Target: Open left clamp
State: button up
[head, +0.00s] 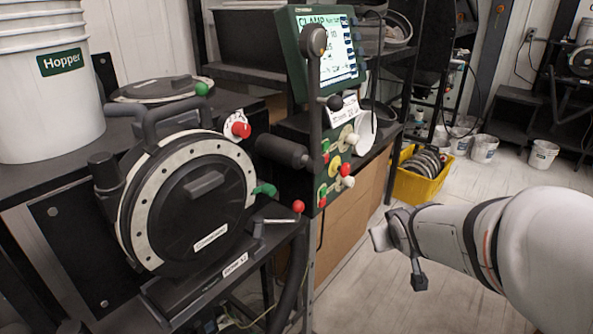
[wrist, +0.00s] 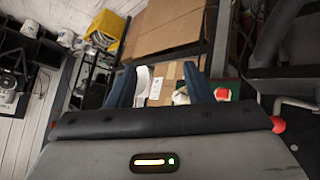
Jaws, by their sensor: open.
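The seed meter (head: 190,205) is a round black unit with a pale bolted ring, standing on the bench at the left in the head view. A black cylindrical part (head: 104,172) stands at its left edge; I cannot tell whether it is the left clamp. A red knob (head: 241,130) and a green handle (head: 265,190) sit along its right edge. My gripper (head: 388,240) is low at the right, well apart from the meter. In the wrist view my gripper (wrist: 162,88) shows two blue fingers apart, with no held object visible between them.
A control panel with a screen (head: 340,50) and coloured buttons stands right of the meter. A red ball knob (head: 298,207) sticks out at the bench's front right. A white hopper bucket (head: 50,100) stands at left. A yellow crate (head: 420,178) is on the floor; floor around my arm is clear.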

jog(key=w+a+n+t+y, duration=0.2)
jog(key=w+a+n+t, duration=0.1)
jog(key=w, duration=0.3)
jog(key=n+g+y+b, duration=0.2)
jog(key=n+y, duration=0.6)
jog(key=y, duration=0.7)
send_near(298, 206)
jog(key=w+a, duration=0.2)
jog(key=w, duration=0.1)
jog(key=x, duration=0.5)
jog(key=f+x, duration=0.1)
jog(key=x, duration=0.1)
jog(key=shift+s+a, duration=0.1)
jog(key=shift+a, duration=0.15)
jog(key=shift+h, duration=0.3)
grip_shut()
